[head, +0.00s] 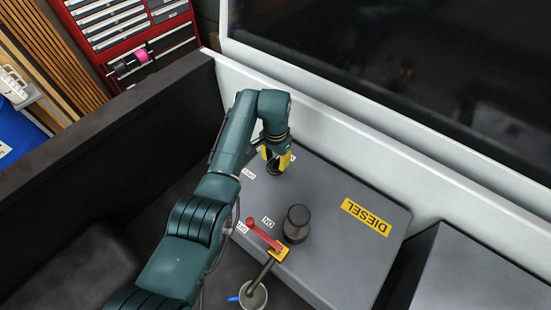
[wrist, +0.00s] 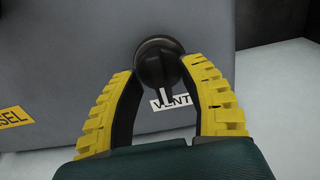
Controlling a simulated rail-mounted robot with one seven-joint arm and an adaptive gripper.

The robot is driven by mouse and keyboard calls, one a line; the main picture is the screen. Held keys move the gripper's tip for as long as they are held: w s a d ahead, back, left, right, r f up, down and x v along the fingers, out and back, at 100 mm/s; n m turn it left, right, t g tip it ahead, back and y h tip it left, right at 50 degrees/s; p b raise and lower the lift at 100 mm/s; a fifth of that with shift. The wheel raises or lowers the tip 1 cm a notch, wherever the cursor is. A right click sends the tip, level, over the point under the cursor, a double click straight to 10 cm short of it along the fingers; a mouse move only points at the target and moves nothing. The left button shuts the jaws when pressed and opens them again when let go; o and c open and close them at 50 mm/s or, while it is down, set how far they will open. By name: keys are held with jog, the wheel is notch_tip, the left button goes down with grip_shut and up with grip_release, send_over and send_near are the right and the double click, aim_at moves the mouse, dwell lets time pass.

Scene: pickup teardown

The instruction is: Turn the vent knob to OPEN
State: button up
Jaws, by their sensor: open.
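The vent knob (wrist: 158,62) is a dark round knob with a short pointer, on the grey tank in the wrist view. Its pointer aims down across a white label reading VENT (wrist: 177,98), which it partly covers. My gripper (wrist: 166,72) is open, with its yellow fingers on the left and right of the knob. I cannot tell whether either finger touches it. In the head view my gripper (head: 277,162) is at the far left part of the tank top (head: 345,245), and the knob (head: 273,168) is partly hidden beneath it. White labels lie beside it, too small to read surely.
A red lever (head: 263,235) on a yellow plate and a black cap (head: 297,223) stand nearer on the tank. A yellow DIESEL label (head: 366,216) lies to the right. A cup (head: 253,296) is at the bottom. The truck bed wall (head: 110,150) rises at left.

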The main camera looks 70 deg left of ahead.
grip_shut()
jog(key=shift+n, duration=0.3)
jog(key=n+p, duration=0.1)
jog(key=n, duration=0.9)
jog(key=shift+f, duration=0.1)
jog(key=n, duration=0.6)
jog(key=shift+n+p, duration=0.35)
jog(key=shift+n, duration=0.05)
jog(key=n, duration=0.6)
jog(key=shift+n, duration=0.3)
